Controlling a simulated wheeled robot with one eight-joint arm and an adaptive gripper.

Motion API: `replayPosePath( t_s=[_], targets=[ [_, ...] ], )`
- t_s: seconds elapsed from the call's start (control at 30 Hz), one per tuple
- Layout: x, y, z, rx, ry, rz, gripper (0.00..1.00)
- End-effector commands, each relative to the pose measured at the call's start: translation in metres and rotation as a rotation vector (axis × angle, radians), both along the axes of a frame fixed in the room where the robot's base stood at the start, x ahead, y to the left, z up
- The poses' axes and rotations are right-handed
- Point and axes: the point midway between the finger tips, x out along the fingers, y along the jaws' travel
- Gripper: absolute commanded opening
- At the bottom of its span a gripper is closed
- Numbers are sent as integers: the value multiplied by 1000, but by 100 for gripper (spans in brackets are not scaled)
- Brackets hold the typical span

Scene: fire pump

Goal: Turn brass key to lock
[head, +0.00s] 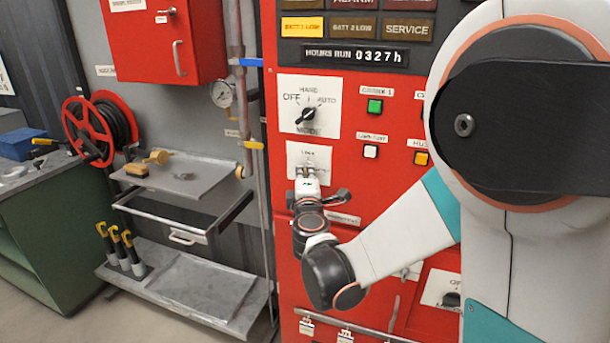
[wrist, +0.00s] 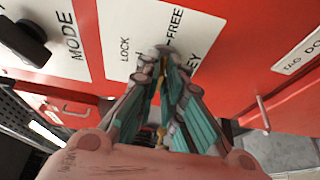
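The white key-switch plate (head: 296,158) is on the red panel. In the wrist view the plate (wrist: 119,42) reads LOCK, FREE and KEY. My gripper (head: 308,178) is at this plate, pointing at the panel. In the wrist view its teal-padded fingers (wrist: 167,64) draw close together around the switch in the plate. A small brass-coloured piece (wrist: 161,134) shows between the fingers, nearer the palm; I cannot tell if it is part of the key. The fingers hide the keyhole, so the key's angle and any contact with it are unclear.
The MODE knob (head: 306,115) is above the plate. The white button (head: 371,151), green button (head: 375,106) and amber button (head: 421,158) are to the right. A shelf trolley (head: 190,210) and a red hose reel (head: 100,130) stand left.

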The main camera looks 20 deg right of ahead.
Motion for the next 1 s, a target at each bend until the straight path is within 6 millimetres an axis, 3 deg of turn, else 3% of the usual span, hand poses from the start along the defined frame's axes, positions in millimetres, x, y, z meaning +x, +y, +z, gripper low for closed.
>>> replayPosePath(
  t_s=[0.57, 1.0],
  targets=[
    [-1, 0, 2, -64, 49, 0, 0],
    [0, 1, 5, -352, 260, 0, 0]
  ],
)
